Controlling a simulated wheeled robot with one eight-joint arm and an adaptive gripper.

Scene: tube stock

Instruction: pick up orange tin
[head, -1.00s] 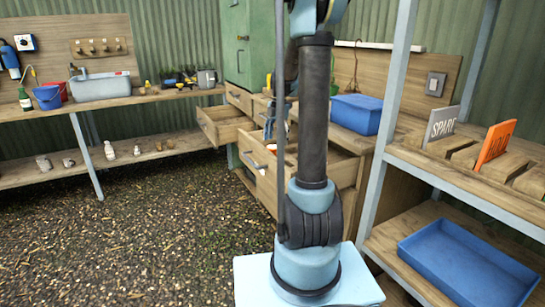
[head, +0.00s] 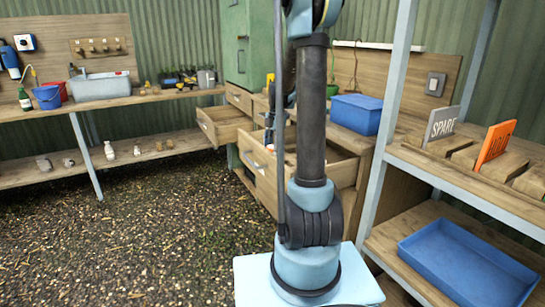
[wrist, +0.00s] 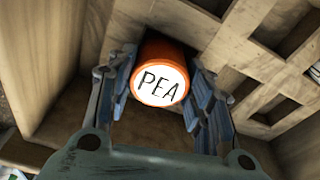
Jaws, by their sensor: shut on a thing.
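An orange tin (wrist: 163,58) with a white round end lettered "PEA" sits between the fingers of my gripper (wrist: 163,82) in the wrist view. The blue-grey fingers are closed against its two sides. The tin is over the inside of a wooden drawer, with a bare wooden floor and wall around it. Whether its far end touches anything is hidden.
A wooden lattice divider (wrist: 265,60) lies right of the tin. In the head view a lower drawer (head: 262,172) and an upper drawer (head: 226,125) stand open. A blue box (head: 357,113) is on the bench behind. A shelf with a blue tray (head: 466,265) stands at right.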

